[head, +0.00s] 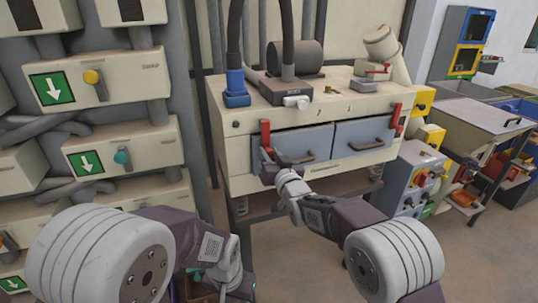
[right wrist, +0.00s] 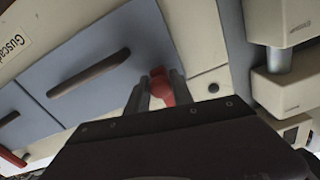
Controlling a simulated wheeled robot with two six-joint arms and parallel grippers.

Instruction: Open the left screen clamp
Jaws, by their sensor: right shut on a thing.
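The left screen clamp (head: 265,134) is a red lever at the left edge of the left blue-grey screen panel (head: 318,139). It stands roughly upright. My right gripper (head: 270,163) reaches its lower end. In the right wrist view the red clamp end (right wrist: 162,87) sits between the two fingers of my right gripper (right wrist: 161,90), which is shut on it. The clamp's pivot is hard to make out. My left arm is low in the head view, with its wrist (head: 232,268) pointing down; its fingertips are not clear.
The right screen clamp (head: 397,118), also red, stands beside the right panel (head: 362,132). Dark handles cross both panels. Hoses and a motor (head: 295,58) sit on top of the cream machine (head: 225,150). A control box (head: 415,180) stands at right, valve boxes (head: 122,150) at left.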

